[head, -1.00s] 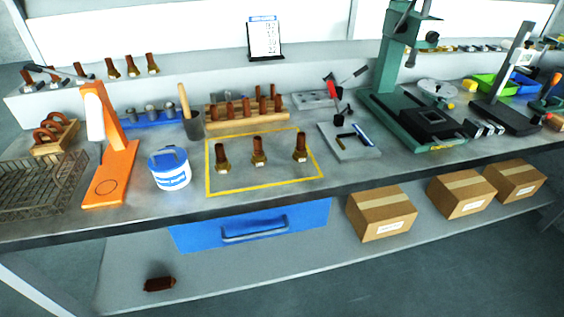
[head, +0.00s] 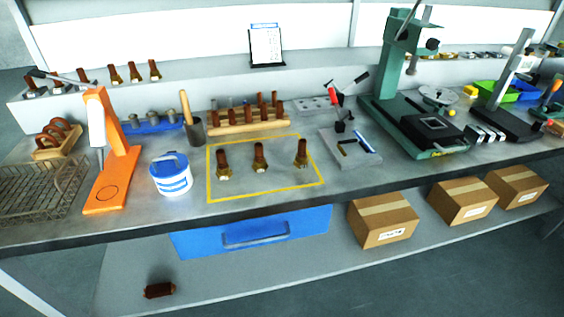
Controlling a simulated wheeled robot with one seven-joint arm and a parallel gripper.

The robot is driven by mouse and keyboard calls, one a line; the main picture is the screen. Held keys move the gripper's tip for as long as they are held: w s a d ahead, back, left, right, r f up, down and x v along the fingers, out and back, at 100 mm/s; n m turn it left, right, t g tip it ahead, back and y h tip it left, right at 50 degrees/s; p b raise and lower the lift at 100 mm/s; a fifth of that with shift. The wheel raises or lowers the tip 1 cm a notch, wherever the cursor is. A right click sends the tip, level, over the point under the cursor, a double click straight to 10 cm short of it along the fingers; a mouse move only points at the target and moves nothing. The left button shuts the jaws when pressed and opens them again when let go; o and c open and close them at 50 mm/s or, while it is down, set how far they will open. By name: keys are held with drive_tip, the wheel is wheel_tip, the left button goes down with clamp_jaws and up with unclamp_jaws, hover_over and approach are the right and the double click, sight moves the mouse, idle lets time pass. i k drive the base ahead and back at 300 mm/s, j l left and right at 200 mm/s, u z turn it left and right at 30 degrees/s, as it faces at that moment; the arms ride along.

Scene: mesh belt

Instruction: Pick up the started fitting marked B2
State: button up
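Three fittings stand upright inside a yellow outlined area (head: 265,192) on the workbench. Each has a brown copper-coloured upper part and a brass-coloured base: a left one (head: 222,160), a middle one (head: 259,156) and a right one (head: 301,153). Small pale tags show at their bases, but the marks are too small to read, so I cannot tell which is B2. Similar fittings (head: 115,73) stand on the raised back shelf. My gripper is not in view.
A white and blue tub (head: 171,175) and an orange stand (head: 113,165) are left of the outline. A wooden rack (head: 240,122) stands behind it, a grey plate with tools (head: 352,156) to its right, then a green press (head: 392,85). Bench front is clear.

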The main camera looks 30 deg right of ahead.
sight(262, 167)
drive_tip(key=i+l+u, duration=0.1)
drive_tip(key=l, duration=0.65)
drive_tip(key=l+u, duration=0.1)
drive_tip(key=l, duration=0.7)
drive_tip(key=u, duration=0.4)
drive_tip(key=i+l+u, duration=0.1)
drive_tip(key=u, duration=0.65)
drive_tip(key=i+l+u, duration=0.1)
drive_tip(key=u, duration=0.3)
drive_tip(key=i+l, duration=0.1)
drive_tip(key=l, duration=0.3)
drive_tip(key=i+u, duration=0.05)
drive_tip(key=i, duration=0.05)
